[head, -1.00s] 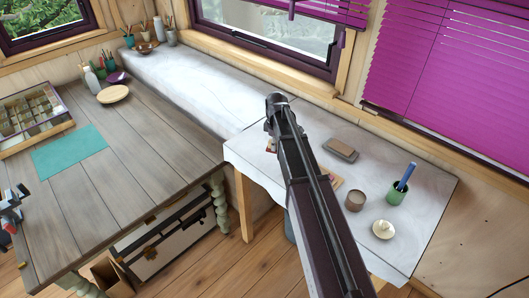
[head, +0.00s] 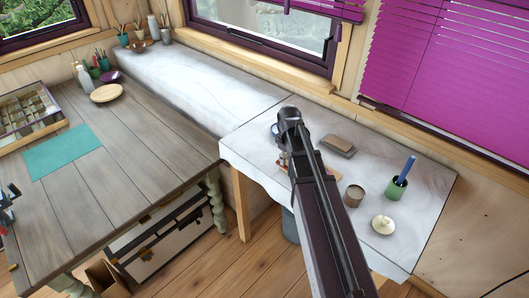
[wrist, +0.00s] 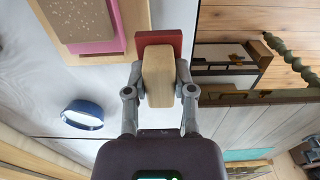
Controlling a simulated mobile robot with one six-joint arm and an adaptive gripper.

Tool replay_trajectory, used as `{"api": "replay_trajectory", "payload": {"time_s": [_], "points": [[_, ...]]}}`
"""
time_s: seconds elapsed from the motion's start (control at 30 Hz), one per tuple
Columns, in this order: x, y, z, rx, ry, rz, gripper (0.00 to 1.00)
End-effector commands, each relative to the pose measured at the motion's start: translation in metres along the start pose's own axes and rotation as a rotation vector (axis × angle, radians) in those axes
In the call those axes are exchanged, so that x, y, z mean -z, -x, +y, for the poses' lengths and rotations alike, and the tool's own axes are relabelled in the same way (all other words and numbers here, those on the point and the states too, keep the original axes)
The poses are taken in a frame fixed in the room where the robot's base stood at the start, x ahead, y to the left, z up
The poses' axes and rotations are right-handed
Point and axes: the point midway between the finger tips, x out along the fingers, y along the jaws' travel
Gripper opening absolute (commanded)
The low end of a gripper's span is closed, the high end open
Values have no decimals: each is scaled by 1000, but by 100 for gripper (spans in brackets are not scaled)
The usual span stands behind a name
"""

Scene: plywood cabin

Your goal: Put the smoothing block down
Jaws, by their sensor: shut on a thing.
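The smoothing block, a pale wooden grip on a dark red base (wrist: 160,78), is between the fingers of my gripper (wrist: 158,92) in the wrist view. The fingers are shut on the wooden part. The block shows over the white-covered table (wrist: 80,20), close to that table's edge. I cannot tell whether its base touches the cloth. In the head view my arm covers most of the gripper area above the white-covered table (head: 428,190); a small reddish and tan patch shows at the arm's left side, and I cannot tell what it belongs to.
A wooden board (wrist: 125,20) with pink and speckled grey pieces lies beside the block. A blue ring-shaped thing (wrist: 82,115) is nearby. A brown block (head: 338,145), a cup (head: 354,195), a green pot (head: 396,188) and a cream dish (head: 383,224) stand right of my arm.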

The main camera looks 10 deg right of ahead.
Motion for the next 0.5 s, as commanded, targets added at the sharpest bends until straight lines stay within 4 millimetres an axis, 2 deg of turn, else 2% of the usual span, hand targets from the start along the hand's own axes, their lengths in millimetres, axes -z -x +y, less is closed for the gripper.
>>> {"api": "replay_trajectory", "payload": {"time_s": [0.33, 0.5], "points": [[-2, 0, 0, 0, -12, 0, 0], [6, -1, 2, 0, -11, 0, 0]]}}
